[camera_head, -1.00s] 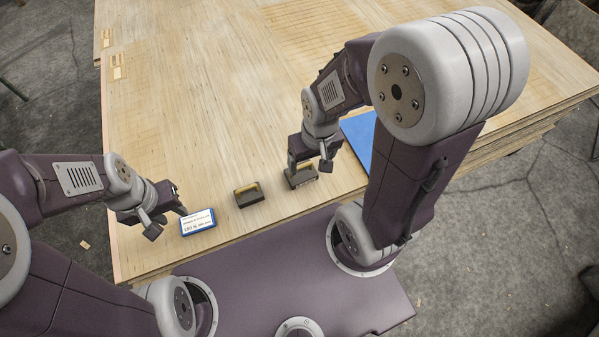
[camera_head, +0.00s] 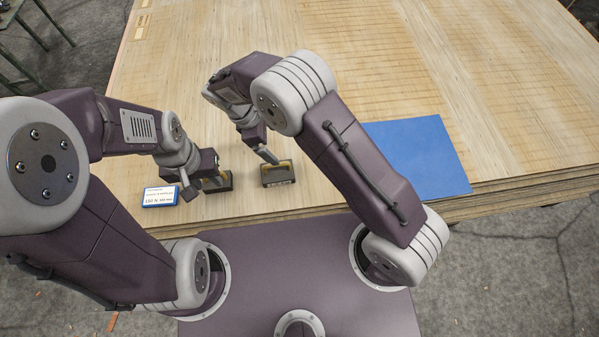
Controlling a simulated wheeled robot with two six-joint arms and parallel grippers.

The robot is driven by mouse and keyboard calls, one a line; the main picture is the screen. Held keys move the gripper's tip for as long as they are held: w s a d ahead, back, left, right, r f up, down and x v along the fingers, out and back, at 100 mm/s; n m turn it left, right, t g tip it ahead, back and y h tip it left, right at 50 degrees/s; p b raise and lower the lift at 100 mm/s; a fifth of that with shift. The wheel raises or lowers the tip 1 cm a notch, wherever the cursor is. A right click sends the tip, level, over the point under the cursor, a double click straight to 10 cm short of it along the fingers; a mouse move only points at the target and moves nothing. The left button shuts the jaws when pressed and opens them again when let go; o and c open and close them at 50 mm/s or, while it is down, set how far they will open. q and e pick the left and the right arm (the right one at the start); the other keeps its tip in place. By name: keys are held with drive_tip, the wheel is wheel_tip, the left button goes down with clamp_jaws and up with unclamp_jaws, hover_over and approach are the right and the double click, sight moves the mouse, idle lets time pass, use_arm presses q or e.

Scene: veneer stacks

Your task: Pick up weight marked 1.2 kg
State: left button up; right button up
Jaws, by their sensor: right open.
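Two dark blocks with yellowish tops, which look like the weights, lie near the table's front edge. Their markings are too small to read. The left weight (camera_head: 220,184) is partly hidden by my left gripper (camera_head: 199,176), whose fingers are apart at its left side; I cannot tell whether they touch it. The right weight (camera_head: 278,174) lies flat. My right gripper (camera_head: 264,152) is open just behind and left of that weight, with one finger near its back edge; its other finger is not clear.
A blue-edged box with a white printed face (camera_head: 160,197) lies left of the weights, close to my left gripper. A blue sheet (camera_head: 418,156) lies on the right of the veneer-topped table (camera_head: 390,75). The table's far middle is clear.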

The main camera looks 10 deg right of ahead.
sight(276, 171)
drive_tip(key=shift+n, duration=0.4)
drive_tip(key=s+f, duration=0.1)
drive_tip(key=a+f, duration=0.1)
drive_tip(key=s+a+f, duration=0.1)
drive_tip(key=shift+s+f, duration=0.25)
drive_tip(key=shift+s, duration=0.1)
drive_tip(key=shift+s+a+f+n+h, duration=0.15)
drive_tip(key=shift+s+a, duration=0.15)
drive_tip(key=shift+a, duration=0.3)
drive_tip(key=shift+s+a+f+n+h, duration=0.15)
drive_tip(key=shift+s+a, duration=0.15)
drive_tip(key=shift+a, duration=0.25)
drive_tip(key=x, duration=0.4)
drive_tip(key=shift+d+r+b, duration=0.2)
drive_tip(key=shift+d+b, duration=0.1)
drive_tip(key=shift+b, duration=0.1)
drive_tip(key=shift+f, duration=0.15)
drive_tip(key=x, duration=0.5)
drive_tip(key=shift+w+a, duration=0.1)
use_arm(q)
drive_tip(key=shift+a+f, duration=0.25)
drive_tip(key=shift+f, duration=0.3)
drive_tip(key=shift+a+f, duration=0.25)
drive_tip(key=shift+f, duration=0.3)
use_arm(e)
clamp_jaws()
